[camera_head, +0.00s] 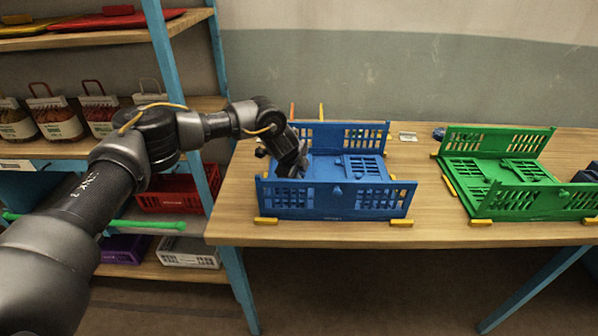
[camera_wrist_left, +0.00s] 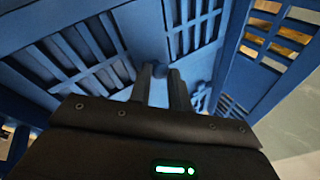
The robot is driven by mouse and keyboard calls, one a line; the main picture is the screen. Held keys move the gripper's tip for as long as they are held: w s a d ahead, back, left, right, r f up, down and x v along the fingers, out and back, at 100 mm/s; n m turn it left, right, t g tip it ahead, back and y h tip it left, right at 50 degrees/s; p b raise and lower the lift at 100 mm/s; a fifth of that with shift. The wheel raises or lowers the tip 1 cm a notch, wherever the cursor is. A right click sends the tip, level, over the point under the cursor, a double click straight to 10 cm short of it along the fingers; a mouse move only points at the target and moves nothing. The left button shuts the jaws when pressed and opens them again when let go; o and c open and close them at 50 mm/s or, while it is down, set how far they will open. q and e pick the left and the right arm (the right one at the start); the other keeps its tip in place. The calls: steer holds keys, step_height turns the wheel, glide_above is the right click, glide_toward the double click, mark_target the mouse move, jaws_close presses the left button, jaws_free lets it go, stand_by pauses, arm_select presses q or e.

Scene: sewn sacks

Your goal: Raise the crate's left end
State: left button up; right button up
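A blue slatted folding crate (camera_head: 335,203) stands on the wooden table, with its front and back long walls upright. Its left and right end panels appear to lie folded down inside. My left gripper (camera_head: 296,166) reaches into its left end from above. In the left wrist view, the two dark fingers (camera_wrist_left: 160,78) are a small gap apart over blue slatted panels (camera_wrist_left: 90,50). A bit of blue shows between the fingertips; whether they clamp it cannot be made out.
A green crate (camera_head: 530,205) stands to the right on the table (camera_head: 400,233), with a dark item (camera_head: 587,172) at its right edge, cut off. Yellow blocks sit at both crates' corners. A blue-post shelf (camera_head: 165,50) with bags stands left, beside my left arm.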

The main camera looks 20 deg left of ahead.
arm_select(q)
jaws_close()
